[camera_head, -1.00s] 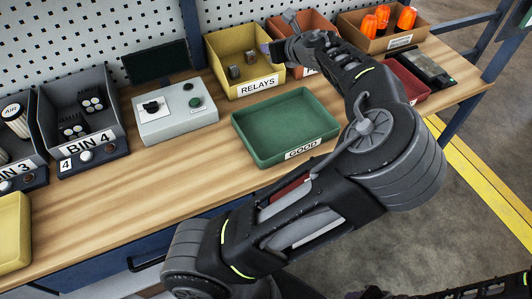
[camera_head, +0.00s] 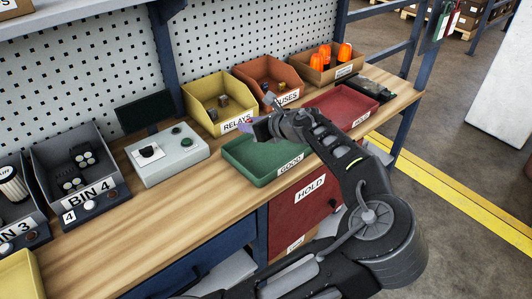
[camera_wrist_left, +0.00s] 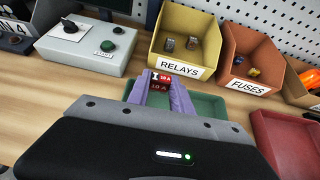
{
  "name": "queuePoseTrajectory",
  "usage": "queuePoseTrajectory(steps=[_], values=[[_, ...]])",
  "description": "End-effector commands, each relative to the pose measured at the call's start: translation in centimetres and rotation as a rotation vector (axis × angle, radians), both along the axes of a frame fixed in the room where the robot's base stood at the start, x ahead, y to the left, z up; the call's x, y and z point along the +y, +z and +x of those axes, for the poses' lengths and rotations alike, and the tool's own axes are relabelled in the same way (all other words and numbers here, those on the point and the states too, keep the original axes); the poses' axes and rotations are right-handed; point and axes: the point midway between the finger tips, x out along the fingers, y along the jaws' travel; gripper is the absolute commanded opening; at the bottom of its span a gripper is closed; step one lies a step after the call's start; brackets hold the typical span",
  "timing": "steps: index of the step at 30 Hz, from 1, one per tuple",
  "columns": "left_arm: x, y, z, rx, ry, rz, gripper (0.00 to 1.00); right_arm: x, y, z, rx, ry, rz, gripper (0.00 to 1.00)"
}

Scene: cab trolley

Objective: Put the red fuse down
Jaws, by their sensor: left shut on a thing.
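The red fuse (camera_wrist_left: 161,83), marked 10 A, sits between the pale purple fingertips of my left gripper (camera_wrist_left: 163,92) in the left wrist view. The gripper is shut on it. In the head view my left gripper (camera_head: 254,131) hangs over the back part of the green GOOD tray (camera_head: 252,172), in front of the RELAYS bin. The fuse cannot be made out there. The green tray (camera_wrist_left: 206,108) is partly hidden behind the gripper in the wrist view. My right gripper is not in view.
The yellow RELAYS bin (camera_head: 205,101) and orange FUSES bin (camera_head: 263,75) stand behind the tray. A red HOLD tray (camera_head: 343,97) lies to the right. A grey switch box (camera_head: 167,158) stands to the left.

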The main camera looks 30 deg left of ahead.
Motion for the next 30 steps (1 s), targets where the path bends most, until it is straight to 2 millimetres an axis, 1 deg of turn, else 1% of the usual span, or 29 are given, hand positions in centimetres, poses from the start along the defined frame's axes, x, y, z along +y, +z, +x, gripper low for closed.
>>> queuePoseTrajectory(steps=[2,9,10,13,22,30], values=[[0.0,-0.8,-0.1,0.004,0.0,0.002,0.0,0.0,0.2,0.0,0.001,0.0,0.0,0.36],[0.1,-4.7,-0.1,0.004,0.001,0.003,0.0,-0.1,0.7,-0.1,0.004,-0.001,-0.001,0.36],[0.1,-5.0,-0.1,0.004,0.0,0.003,0.0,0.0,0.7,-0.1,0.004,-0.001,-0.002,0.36],[0.0,-5.6,0.0,0.002,0.0,0.002,0.0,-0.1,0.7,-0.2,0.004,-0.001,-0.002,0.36],[0.0,-5.9,0.0,0.003,-0.001,0.001,0.0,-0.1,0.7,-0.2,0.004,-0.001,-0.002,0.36],[0.1,-9.3,0.0,0.005,-0.001,0.003,0.0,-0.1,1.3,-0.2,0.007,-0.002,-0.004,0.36]])
